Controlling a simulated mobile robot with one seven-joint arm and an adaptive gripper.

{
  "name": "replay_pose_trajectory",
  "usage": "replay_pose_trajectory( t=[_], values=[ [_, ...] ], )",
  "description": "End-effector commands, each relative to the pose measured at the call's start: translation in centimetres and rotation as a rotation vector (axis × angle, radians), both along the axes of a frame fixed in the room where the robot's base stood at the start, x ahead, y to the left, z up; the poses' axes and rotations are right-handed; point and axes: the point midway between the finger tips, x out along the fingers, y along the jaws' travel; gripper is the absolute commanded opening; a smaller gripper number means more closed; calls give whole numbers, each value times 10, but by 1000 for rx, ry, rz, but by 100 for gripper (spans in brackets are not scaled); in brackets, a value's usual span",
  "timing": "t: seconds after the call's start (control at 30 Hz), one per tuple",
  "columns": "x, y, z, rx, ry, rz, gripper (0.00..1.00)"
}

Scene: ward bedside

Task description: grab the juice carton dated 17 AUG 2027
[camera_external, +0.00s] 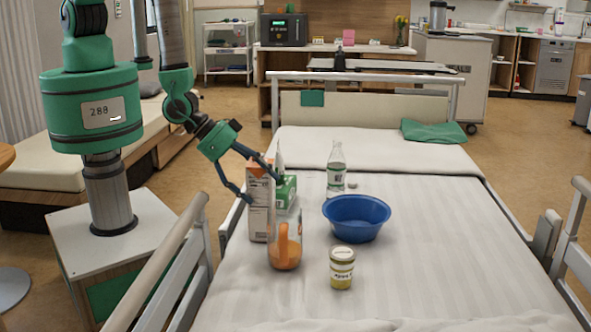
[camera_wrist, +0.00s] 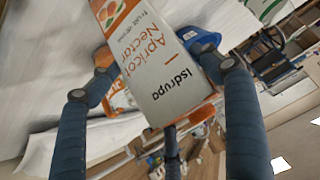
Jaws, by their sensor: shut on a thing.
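A white and orange carton (camera_external: 258,222) stands upright at the left side of the bed in the external view. In the wrist view the carton (camera_wrist: 160,62) reads "Isdrupa Apricot Nectar". No date can be read on it in either view. My gripper (camera_external: 263,190) has one finger on each side of the carton and is shut on it. In the wrist view my gripper (camera_wrist: 163,76) has its fingertips against the carton's sides. I cannot tell whether the carton's base touches the bed.
A clear jug (camera_external: 285,247) with orange contents stands close in front of the carton. A green and white box (camera_external: 287,190) is beside it. A bottle (camera_external: 336,172), blue bowl (camera_external: 356,222) and yellow-labelled jar (camera_external: 342,269) stand to the right. A bed rail (camera_external: 160,262) runs along the left.

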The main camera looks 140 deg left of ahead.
Motion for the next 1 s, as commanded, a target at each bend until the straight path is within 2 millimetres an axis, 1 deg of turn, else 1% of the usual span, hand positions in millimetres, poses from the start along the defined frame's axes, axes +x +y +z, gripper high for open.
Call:
replay_pose_trajectory(
  t=[0.37, 0.53, 0.77, 1.0],
  values=[
    [2, 0, 6, 1, -3, 0, 20],
    [2, 1, 18, 1, -3, 0, 20],
    [2, 1, 39, 1, -4, -1, 20],
    [-29, -11, 40, 2, -1, -1, 20]
  ],
)
